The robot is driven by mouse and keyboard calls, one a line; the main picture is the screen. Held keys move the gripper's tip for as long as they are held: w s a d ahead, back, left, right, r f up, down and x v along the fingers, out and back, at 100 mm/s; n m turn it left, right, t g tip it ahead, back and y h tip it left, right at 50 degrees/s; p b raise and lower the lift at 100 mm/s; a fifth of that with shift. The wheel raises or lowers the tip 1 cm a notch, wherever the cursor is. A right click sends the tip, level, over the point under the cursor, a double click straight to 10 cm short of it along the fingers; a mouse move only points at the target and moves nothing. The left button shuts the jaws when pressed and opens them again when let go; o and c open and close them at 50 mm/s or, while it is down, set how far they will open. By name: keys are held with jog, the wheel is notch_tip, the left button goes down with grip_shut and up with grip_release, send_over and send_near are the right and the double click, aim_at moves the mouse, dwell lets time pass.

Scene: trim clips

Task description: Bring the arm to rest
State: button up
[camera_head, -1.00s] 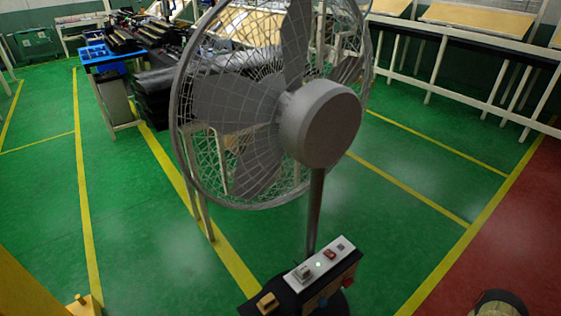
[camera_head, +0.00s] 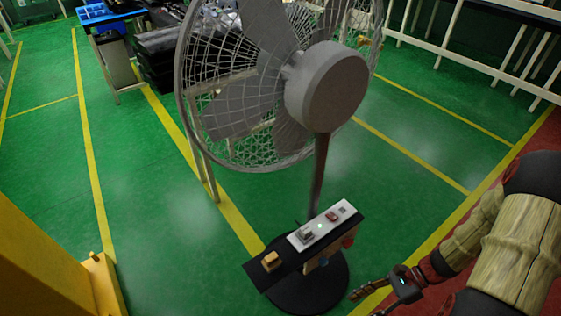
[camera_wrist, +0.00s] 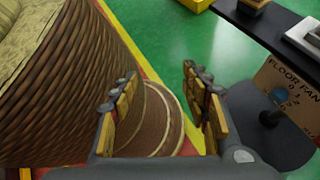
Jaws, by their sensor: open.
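My arm comes in at the right of the head view, with tan and dark segments. My gripper (camera_head: 371,301) is at its end, low in the picture, right of the fan's round black base (camera_head: 316,292). In the wrist view my gripper (camera_wrist: 158,84) has its two fingers apart with nothing held between them. Behind the fingers are a brown ribbed round surface and a yellow floor line. The control panel (camera_head: 322,228) with a tan block, a grey switch and a red switch stands left of my gripper, apart from it.
A large grey caged fan (camera_head: 325,85) stands on a pole ahead. A yellow structure (camera_head: 40,265) is at the lower left. A workbench with a blue tray (camera_head: 100,14) and dark parts is at the back left. Green floor (camera_head: 150,205) lies open at left.

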notch_tip(320, 180, up, 22)
jog(key=w+d+n+t+h+p, duration=0.1)
jog(key=d+n+t+h+p, duration=0.1)
jog(key=n+h, duration=0.9)
jog(key=a+r+n+t+p, duration=0.1)
jog(key=a+r+n+t, duration=0.2)
jog(key=r, duration=0.6)
jog(key=a+r+n+t+p, duration=0.1)
jog(key=a+r+n+t, duration=0.2)
jog(key=r, duration=0.5)
jog(key=shift+s+a+r+n+y+p, duration=0.3)
jog(key=shift+s+a+r+n, duration=0.1)
jog(key=shift+a, duration=0.15)
